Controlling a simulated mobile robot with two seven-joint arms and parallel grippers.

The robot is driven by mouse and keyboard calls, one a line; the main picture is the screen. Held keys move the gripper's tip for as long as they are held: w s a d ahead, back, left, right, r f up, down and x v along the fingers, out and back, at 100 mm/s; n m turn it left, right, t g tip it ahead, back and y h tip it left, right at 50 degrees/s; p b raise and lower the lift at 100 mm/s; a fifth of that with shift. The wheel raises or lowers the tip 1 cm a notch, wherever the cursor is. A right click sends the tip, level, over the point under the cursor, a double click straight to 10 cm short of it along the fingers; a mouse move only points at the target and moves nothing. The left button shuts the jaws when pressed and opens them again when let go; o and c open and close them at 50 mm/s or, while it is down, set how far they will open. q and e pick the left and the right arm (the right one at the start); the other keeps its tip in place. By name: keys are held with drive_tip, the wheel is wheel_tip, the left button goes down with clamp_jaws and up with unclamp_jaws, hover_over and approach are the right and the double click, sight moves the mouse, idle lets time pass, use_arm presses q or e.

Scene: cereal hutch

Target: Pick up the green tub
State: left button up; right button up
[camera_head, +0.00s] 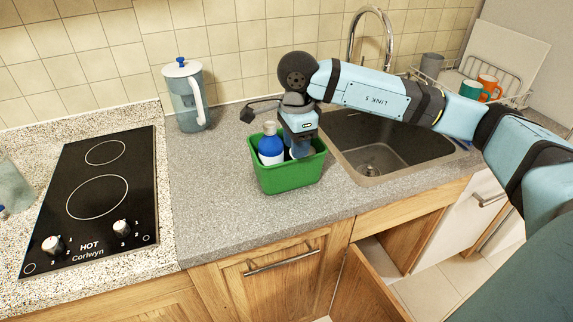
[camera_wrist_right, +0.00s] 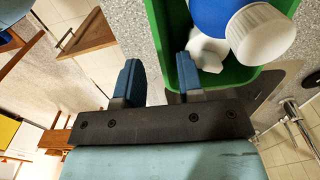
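The green tub (camera_head: 289,177) stands on the grey counter, left of the sink. A blue bottle with a white cap (camera_head: 271,147) stands in it, and another white item beside it is partly hidden by my gripper. My right gripper (camera_head: 300,150) points down at the tub's right side. In the right wrist view my right gripper (camera_wrist_right: 160,80) is open, its two fingers apart on either side of the wall of the green tub (camera_wrist_right: 172,30). A gap shows between the fingers, and I cannot tell whether either touches the wall. My left gripper is not in view.
A black hob (camera_head: 100,190) and a lidded water jug (camera_head: 187,97) are to the left. The sink (camera_head: 375,150) and tap (camera_head: 371,35) are right and behind. A dish rack with mugs (camera_head: 475,90) stands far right. The counter in front of the tub is clear.

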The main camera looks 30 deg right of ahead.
sight(296, 161)
drive_tip(key=shift+d+f, duration=0.1)
drive_tip(key=shift+f, duration=2.6)
clamp_jaws()
drive_tip(key=shift+r, duration=0.1)
